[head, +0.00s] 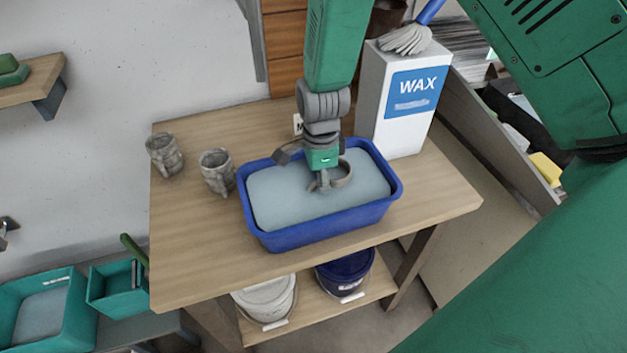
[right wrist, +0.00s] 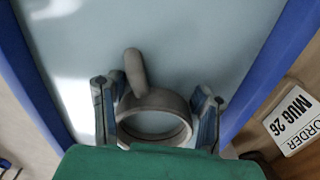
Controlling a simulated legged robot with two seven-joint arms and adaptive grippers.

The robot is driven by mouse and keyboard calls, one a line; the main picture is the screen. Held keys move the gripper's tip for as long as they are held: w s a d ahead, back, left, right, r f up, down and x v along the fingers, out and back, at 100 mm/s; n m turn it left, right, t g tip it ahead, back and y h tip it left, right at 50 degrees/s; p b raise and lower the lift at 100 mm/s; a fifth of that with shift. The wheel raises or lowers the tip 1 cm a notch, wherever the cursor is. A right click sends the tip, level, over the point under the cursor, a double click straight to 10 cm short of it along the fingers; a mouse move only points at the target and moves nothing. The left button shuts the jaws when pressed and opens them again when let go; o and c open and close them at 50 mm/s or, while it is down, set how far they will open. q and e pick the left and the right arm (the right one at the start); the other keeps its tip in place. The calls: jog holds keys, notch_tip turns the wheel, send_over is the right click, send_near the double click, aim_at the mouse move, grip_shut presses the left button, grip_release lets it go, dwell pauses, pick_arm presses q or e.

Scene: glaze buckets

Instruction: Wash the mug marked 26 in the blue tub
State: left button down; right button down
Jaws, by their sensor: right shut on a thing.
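The blue tub (head: 325,224) stands on the wooden table and holds pale grey-blue water. My right gripper (head: 325,184) reaches down into the tub and is shut on a grey-brown mug (head: 344,170). In the right wrist view the mug (right wrist: 135,72) sits between the two fingers, its round opening facing the camera and its handle pointing up the picture. The mug is low at the water; its lower part is hidden. I see no number on it. A card reading "ORDER MUG 26" (right wrist: 296,120) lies beside the tub. My left gripper is not in view.
Two grey mottled mugs (head: 164,155) (head: 217,172) stand left of the tub. A white WAX box (head: 395,125) with a mop-like brush (head: 405,40) stands behind right. Lidded buckets (head: 265,300) (head: 346,275) sit on the shelf below. The table's front left is clear.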

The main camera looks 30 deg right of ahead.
jog(key=shift+a+p, duration=0.35)
jog(key=shift+a, duration=1)
jog(key=shift+d, duration=1.3)
jog(key=shift+a+p, duration=0.1)
jog(key=shift+p, duration=0.2)
jog(key=shift+a+p, duration=0.3)
jog(key=shift+a, duration=0.9)
jog(key=shift+d, duration=0.15)
